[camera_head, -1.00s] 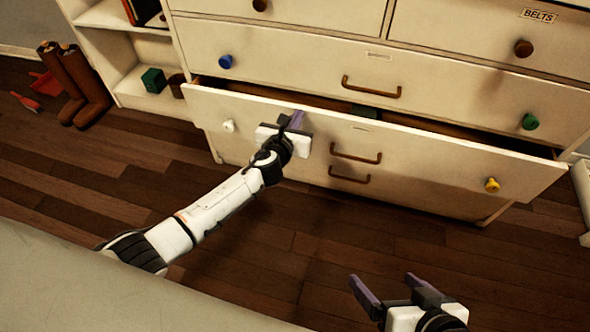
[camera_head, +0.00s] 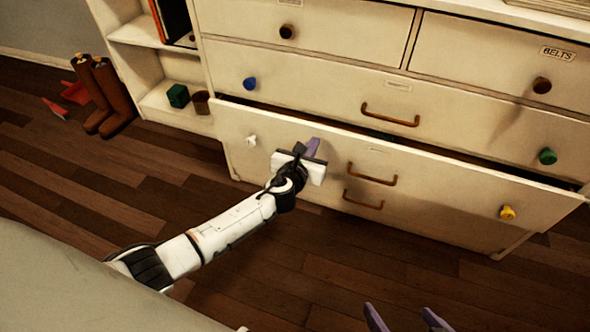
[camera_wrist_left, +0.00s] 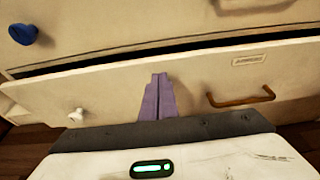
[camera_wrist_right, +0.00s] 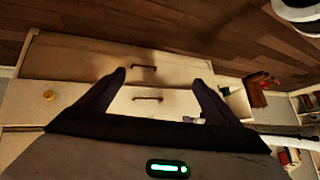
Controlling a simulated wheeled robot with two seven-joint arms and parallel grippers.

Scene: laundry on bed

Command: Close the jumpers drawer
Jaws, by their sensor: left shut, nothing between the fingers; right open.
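The jumpers drawer (camera_head: 440,190) is partly open, its front standing out from the dresser with a dark gap along its top edge. It has a white knob (camera_head: 251,141), a yellow knob (camera_head: 507,213) and a brown handle (camera_head: 372,175). Its label is too small to read in the head view; a label shows in the left wrist view (camera_wrist_left: 249,60). My left gripper (camera_head: 313,147) is shut and empty, its tips at the drawer front between the white knob and the handle; contact is likely but not certain. My right gripper (camera_head: 405,318) is open and empty, low and away from the dresser.
Above is a closed drawer with a blue knob (camera_head: 250,84) and a green knob (camera_head: 547,156). A belts drawer (camera_head: 480,60) is at the upper right. Brown boots (camera_head: 108,95) and a shelf (camera_head: 160,100) stand left. The wooden floor (camera_head: 330,260) before the dresser is clear.

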